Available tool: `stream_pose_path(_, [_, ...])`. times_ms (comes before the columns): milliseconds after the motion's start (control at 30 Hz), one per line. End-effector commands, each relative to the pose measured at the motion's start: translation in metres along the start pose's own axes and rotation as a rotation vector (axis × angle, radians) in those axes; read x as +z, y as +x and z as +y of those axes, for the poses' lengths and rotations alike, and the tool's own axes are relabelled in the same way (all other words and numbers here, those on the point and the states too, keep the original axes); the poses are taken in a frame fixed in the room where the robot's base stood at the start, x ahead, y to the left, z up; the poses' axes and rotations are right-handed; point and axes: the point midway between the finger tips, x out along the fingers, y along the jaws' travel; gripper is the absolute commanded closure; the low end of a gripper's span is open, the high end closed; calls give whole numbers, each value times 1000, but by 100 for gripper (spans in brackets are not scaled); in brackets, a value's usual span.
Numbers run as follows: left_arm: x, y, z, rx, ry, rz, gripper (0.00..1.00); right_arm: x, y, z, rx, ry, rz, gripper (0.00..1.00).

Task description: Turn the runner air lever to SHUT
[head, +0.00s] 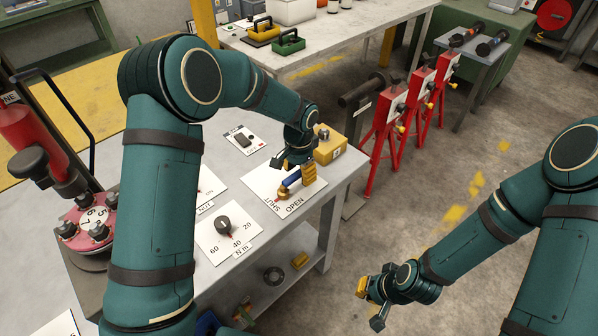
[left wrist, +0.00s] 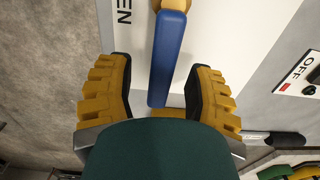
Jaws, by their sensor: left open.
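The runner air lever has a blue handle (head: 290,181) and a yellow hub, on a white plate (head: 257,182) marked SHUT and OPEN. In the head view the handle runs from the hub up and right toward my left gripper (head: 301,172). In the left wrist view the blue handle (left wrist: 168,60) lies between the two yellow, dark-padded fingers of my left gripper (left wrist: 163,85), with a gap on both sides. The left gripper is open. The letters EN show left of the handle there. My right gripper (head: 370,304) hangs over the floor, fingers apart and empty.
A dial plate (head: 228,233) with a black knob and a small switch plate (head: 244,140) lie on the same grey table. A yellow box (head: 329,149) stands close behind the left gripper. Red stands (head: 384,140) are beyond the table's right edge.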

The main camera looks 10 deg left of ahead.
Motion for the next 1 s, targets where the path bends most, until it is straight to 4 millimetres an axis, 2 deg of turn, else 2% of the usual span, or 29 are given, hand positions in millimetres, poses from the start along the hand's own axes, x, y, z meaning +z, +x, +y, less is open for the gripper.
stream_pose_path(167, [-1,-22,0,-2,0,5,47,0,0,0,0,0,0,100])
stream_pose_path(400, [-1,-71,0,-2,1,5,47,0,0,0,0,0,0,100])
stream_pose_path(600, [-1,-103,1,0,1,2,47,0,0,0,0,0,0,100])
stream_pose_path(800, [0,-117,1,1,1,0,47,0,0,0,0,0,0,100])
stream_pose_path(1000, [0,-118,1,1,1,-1,47,0,0,0,0,0,0,100])
